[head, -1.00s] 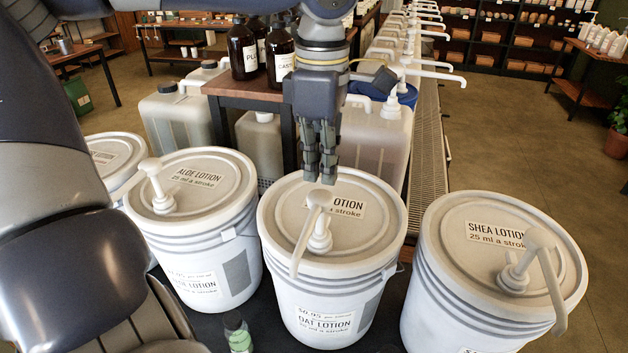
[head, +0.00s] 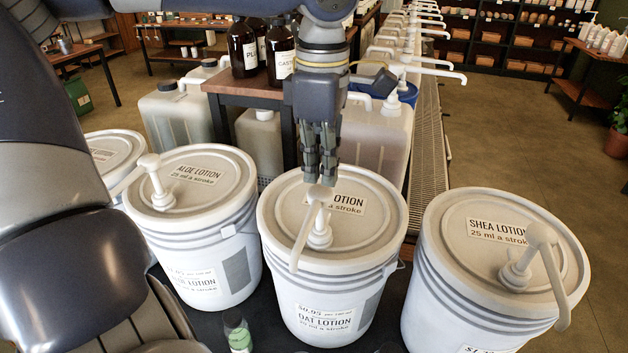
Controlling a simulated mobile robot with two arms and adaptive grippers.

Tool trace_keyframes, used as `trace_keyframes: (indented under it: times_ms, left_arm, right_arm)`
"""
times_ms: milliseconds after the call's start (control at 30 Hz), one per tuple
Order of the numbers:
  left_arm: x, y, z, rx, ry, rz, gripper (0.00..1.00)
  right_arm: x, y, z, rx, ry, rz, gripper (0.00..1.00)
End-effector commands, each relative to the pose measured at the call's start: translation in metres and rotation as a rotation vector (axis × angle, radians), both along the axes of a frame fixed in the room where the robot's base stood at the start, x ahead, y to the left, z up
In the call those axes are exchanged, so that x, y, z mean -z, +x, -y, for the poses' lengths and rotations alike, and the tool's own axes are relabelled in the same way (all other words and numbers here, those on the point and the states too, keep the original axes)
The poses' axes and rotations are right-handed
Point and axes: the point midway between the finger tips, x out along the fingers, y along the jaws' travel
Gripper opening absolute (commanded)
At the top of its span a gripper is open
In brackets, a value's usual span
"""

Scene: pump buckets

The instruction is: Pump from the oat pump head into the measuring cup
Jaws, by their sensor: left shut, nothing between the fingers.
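The oat pump head (head: 320,194) stands on the lid of the white oat lotion bucket (head: 318,270) in the middle. Its spout points down and toward me, over the bucket's front left rim. My left gripper (head: 320,178) points straight down with its fingers shut and empty. Its fingertips are right at the top of the oat pump head; I cannot tell whether they touch it. A small clear container with a green patch (head: 237,332) stands at the bottom edge, left of the oat bucket; I cannot tell if it is the measuring cup. My right gripper is out of view.
The aloe lotion bucket (head: 205,240) stands close on the left and the shea lotion bucket (head: 470,290) on the right, each with a pump. Behind are brown bottles (head: 243,50) on a wooden stand and several jugs (head: 375,140) with pumps.

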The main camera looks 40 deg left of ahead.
Motion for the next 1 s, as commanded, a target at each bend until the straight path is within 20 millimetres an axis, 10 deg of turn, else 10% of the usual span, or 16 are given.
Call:
trace_keyframes:
  times_ms: [1000]
  left_arm:
    - [0.022,0.000,0.000,0.000,0.000,0.000,0.00]
  right_arm:
    - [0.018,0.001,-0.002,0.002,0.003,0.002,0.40]
